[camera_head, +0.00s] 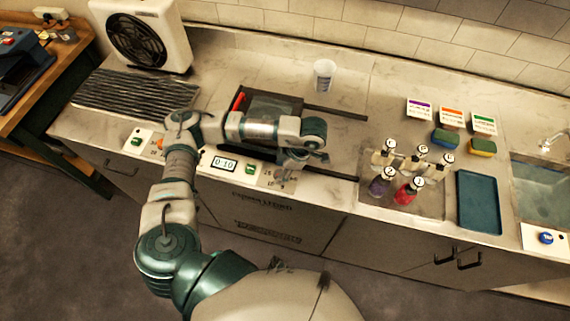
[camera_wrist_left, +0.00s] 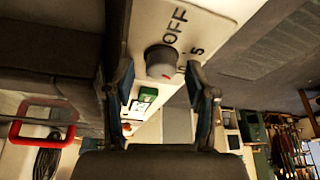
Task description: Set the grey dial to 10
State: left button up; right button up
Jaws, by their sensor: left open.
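The grey dial (camera_wrist_left: 161,61) sits on a pale panel (camera_wrist_left: 205,20) in the left wrist view. "OFF" and a "5" are printed beside it, and a small red mark shows on its edge. My left gripper (camera_wrist_left: 162,72) is open, with one finger on each side of the dial; I cannot tell whether they touch it. In the head view my left gripper (camera_head: 290,168) is over the right end of the counter's front panel, largely hiding the dial. A display (camera_head: 223,164) reading "0:10" is to the left. My right gripper is not in view.
A green button (camera_head: 250,169) is between display and dial. A dark device with a red handle (camera_head: 238,101) is behind my left forearm. Bottles (camera_head: 405,190), a blue tray (camera_head: 479,202) and a sink (camera_head: 545,190) are to the right. A white cup (camera_head: 324,75) stands behind.

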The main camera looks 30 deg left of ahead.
pick_arm(q)
jog(key=v, duration=1.1)
jog(key=shift+d+r, duration=0.2)
jog(key=shift+f, duration=0.1)
